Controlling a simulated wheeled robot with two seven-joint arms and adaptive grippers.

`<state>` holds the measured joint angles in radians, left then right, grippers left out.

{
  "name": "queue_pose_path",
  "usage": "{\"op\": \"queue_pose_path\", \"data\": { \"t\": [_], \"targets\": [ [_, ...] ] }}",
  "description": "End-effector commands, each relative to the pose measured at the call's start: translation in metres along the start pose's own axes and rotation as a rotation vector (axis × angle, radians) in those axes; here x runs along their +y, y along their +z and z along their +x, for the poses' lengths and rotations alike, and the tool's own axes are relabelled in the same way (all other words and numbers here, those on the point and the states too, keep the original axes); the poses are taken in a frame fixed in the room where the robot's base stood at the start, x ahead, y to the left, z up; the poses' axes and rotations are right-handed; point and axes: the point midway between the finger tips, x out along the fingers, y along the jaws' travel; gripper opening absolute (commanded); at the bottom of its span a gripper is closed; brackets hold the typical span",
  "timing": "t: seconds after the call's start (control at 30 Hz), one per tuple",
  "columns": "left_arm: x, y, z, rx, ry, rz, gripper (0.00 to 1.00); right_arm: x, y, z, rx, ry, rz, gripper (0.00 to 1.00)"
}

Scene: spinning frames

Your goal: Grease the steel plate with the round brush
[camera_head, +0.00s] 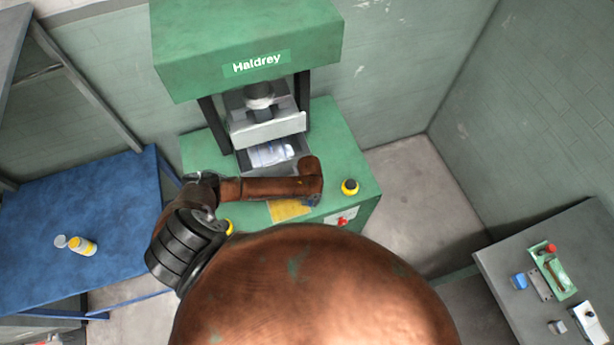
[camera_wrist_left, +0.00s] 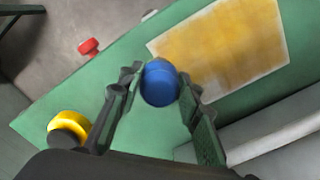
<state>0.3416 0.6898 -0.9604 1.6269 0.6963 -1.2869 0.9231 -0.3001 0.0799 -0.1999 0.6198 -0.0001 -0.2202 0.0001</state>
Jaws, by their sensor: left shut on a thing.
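My left gripper (camera_wrist_left: 158,76) is shut on a round blue thing (camera_wrist_left: 160,86), seen end-on between the fingers in the left wrist view; it may be the end of the round brush, but no bristles show. In the head view the gripper (camera_head: 312,201) is mostly hidden under its own arm, over the front of the green press (camera_head: 352,158). A grey steel plate (camera_head: 268,130) sits inside the press below the ram. A pale bluish-white thing (camera_head: 270,153) lies in the opening beneath it. I cannot tell which surface is the task's plate. My right gripper is not in view.
A blue table (camera_head: 40,205) at left holds a yellow-white bottle (camera_head: 83,246).

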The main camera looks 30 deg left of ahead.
Motion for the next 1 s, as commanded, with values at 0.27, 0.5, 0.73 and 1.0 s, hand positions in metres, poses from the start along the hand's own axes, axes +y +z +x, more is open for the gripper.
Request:
{"op": "queue_pose_path", "data": {
  "t": [0.27,0.5,0.73,1.0],
  "targets": [
    [0.000,-0.001,-0.035,0.001,-0.001,0.002,0.09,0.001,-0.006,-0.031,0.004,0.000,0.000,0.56],
    [0.000,0.000,-0.055,0.001,0.000,0.002,0.09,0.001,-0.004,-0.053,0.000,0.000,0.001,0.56],
    [0.005,-0.003,-0.071,0.001,-0.001,0.014,0.09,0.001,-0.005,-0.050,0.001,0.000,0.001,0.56],
    [0.007,-0.004,-0.078,0.001,-0.001,0.018,0.09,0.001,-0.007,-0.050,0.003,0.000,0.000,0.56]
  ]
}}
